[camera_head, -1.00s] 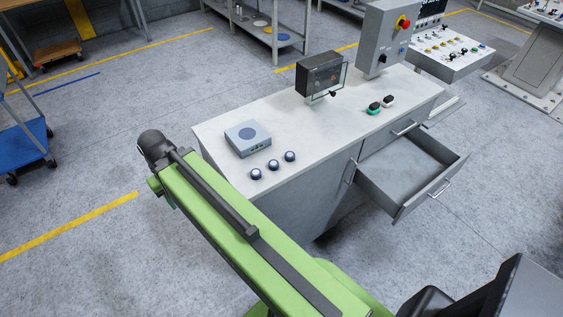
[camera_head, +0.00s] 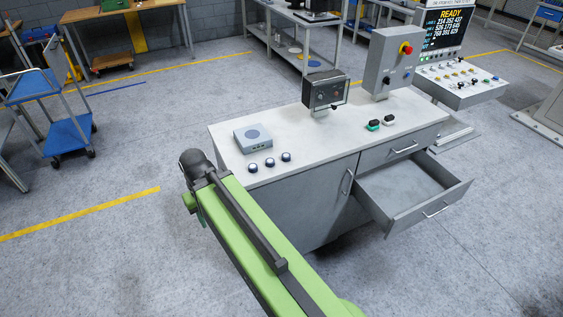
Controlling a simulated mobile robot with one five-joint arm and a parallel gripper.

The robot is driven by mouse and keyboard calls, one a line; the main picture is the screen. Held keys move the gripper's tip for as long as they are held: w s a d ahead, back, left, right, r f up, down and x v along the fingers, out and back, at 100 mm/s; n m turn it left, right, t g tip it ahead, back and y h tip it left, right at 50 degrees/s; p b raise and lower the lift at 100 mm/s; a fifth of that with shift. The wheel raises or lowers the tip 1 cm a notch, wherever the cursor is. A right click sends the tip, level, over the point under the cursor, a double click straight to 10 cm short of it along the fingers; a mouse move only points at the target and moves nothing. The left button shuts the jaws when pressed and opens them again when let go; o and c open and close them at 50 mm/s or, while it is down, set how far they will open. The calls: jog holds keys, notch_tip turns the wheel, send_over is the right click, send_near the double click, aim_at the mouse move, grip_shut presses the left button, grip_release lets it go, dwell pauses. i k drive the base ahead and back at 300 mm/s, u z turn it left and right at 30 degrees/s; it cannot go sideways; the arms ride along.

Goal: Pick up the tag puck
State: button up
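Three small round pucks, dark-sided with pale tops, stand in a row near the worktop's front left: a left one (camera_head: 252,168), a middle one (camera_head: 269,162) and a right one (camera_head: 286,157). I cannot tell which is the tag puck. A flat grey box (camera_head: 253,138) with a blue-grey disc on top sits behind them. My green arm rises from the bottom, its dark end joint just left of the worktop's front left corner. My gripper's fingers do not show.
The worktop (camera_head: 300,135) also bears a small dark box (camera_head: 325,90), a green piece (camera_head: 373,125), a dark-and-white piece (camera_head: 389,120) and a grey control box (camera_head: 391,62) with a red button. An empty drawer (camera_head: 413,195) juts out at the front right. A blue trolley (camera_head: 67,135) stands left.

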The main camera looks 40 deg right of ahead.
aim_at(286, 157)
jog(key=u, duration=0.2)
jog(key=i, duration=1)
jog(key=u, duration=0.05)
